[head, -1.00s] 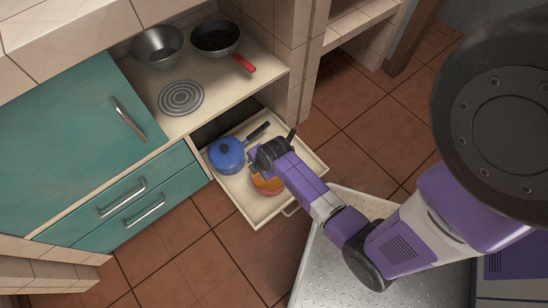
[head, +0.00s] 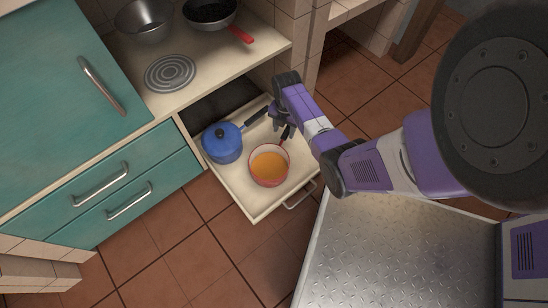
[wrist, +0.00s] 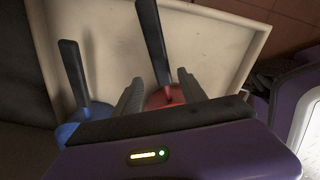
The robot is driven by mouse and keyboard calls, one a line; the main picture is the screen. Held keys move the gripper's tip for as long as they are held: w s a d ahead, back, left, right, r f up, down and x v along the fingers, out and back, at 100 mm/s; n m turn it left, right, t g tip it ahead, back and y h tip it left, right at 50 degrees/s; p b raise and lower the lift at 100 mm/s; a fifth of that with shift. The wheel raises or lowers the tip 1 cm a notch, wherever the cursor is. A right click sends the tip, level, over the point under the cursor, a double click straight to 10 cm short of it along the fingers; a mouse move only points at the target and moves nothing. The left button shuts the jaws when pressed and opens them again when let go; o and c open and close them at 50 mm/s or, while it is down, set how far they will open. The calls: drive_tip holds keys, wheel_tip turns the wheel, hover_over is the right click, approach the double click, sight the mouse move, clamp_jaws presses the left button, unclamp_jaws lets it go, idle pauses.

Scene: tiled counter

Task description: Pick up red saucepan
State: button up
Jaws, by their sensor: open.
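The red saucepan (head: 268,168), with an orange inside and a black handle, sits in the open drawer (head: 244,202). In the wrist view its red body (wrist: 163,97) shows between my two fingers, with the dark handle extending upward beyond them. My gripper (head: 281,121) is open, by the handle at the drawer's right side in the head view. Nothing is held. In the wrist view, my gripper's fingers (wrist: 161,86) are spread apart. The gripper body hides most of the pan there.
A blue lidded pot (head: 222,144) with a black handle stands left of the saucepan in the drawer. A pan with a red handle (head: 209,12) and a metal bowl (head: 145,20) stand on the counter above. The cabinet wall borders the drawer's back.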

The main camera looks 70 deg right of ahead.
sight(285, 135)
drive_tip(key=f+b, duration=0.2)
drive_tip(key=f, duration=0.1)
drive_tip(key=f+b, duration=0.1)
drive_tip(key=shift+s+f, duration=0.3)
drive_tip(key=shift+f, duration=0.1)
drive_tip(key=shift+r, duration=0.1)
clamp_jaws()
idle(1.0)
